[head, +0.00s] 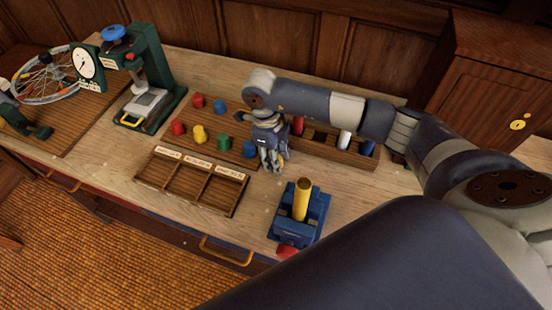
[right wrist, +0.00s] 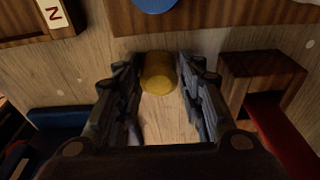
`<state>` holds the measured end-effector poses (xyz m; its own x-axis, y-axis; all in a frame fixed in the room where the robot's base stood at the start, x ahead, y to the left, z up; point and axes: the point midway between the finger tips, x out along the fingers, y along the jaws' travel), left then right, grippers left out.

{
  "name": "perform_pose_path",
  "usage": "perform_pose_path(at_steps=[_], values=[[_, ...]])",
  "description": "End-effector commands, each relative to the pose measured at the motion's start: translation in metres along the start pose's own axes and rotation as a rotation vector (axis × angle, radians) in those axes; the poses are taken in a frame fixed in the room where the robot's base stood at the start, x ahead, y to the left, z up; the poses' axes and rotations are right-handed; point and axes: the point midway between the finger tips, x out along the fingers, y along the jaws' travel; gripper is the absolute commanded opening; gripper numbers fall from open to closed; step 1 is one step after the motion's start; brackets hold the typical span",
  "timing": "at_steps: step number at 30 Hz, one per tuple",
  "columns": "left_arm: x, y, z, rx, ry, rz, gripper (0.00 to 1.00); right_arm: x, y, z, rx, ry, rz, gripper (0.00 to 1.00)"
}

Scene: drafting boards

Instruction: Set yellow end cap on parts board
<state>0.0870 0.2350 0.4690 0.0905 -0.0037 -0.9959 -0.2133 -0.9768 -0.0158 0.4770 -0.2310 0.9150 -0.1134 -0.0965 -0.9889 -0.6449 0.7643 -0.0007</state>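The parts board (head: 216,124) is a wooden board bearing several red, blue, green and yellow caps. My right gripper (head: 271,168) hangs just off the board's front right corner, beside a blue cap (head: 249,148). In the right wrist view the yellow end cap (right wrist: 158,78) sits between the fingertips of my right gripper (right wrist: 159,62), its sides close against both fingers. Bare tabletop shows below it. The board's edge (right wrist: 200,22) lies just beyond the cap. In the head view the held cap is hidden by the gripper. My left gripper is not in view.
A blue vise (head: 314,212) with an upright yellow tube (head: 301,200) stands in front of the gripper. A labelled wooden tray (head: 190,193) lies left of it. A tube rack (head: 348,153) stands behind right. A green dial press (head: 150,75) stands back left.

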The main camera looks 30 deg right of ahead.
Motion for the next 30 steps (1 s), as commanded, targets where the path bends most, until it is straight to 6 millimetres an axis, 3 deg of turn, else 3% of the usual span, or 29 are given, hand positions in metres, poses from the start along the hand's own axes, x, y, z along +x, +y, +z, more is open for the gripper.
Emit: perform_pose_path(at_steps=[14,22,30], values=[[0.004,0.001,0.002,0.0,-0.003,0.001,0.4,-0.004,-0.001,0.0,0.0,-0.001,-0.001,0.08],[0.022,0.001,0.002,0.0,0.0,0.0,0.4,-0.034,-0.001,-0.004,-0.001,-0.004,-0.004,0.08],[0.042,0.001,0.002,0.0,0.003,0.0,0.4,-0.039,0.066,0.007,-0.01,-0.004,0.0,0.08]])
